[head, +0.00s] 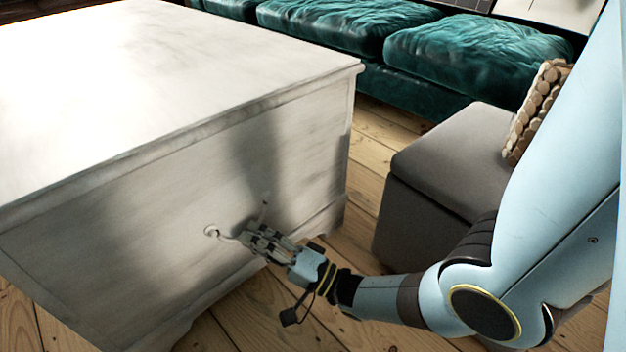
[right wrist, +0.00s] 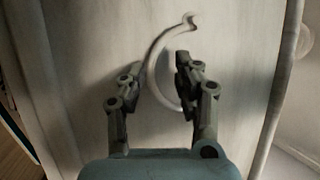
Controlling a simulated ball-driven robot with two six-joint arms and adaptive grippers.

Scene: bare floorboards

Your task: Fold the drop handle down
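The drop handle (head: 222,236) is a pale curved bail on the side of a whitish-grey chest (head: 300,150). In the head view one of its mounts shows left of my right gripper (head: 258,234), which hides much of the bail. In the right wrist view the handle (right wrist: 153,62) curves down from a mount at the top and passes between the two fingers of my right gripper (right wrist: 159,64). The fingers stand apart with a gap between them. I cannot tell whether either finger touches the handle. My left gripper is not in view.
A grey upholstered block (head: 440,160) stands on the floorboards right of the chest, close to my right arm. A teal sofa (head: 460,50) runs along the back. A strip of bare floorboards (head: 368,165) lies between the chest and the grey block.

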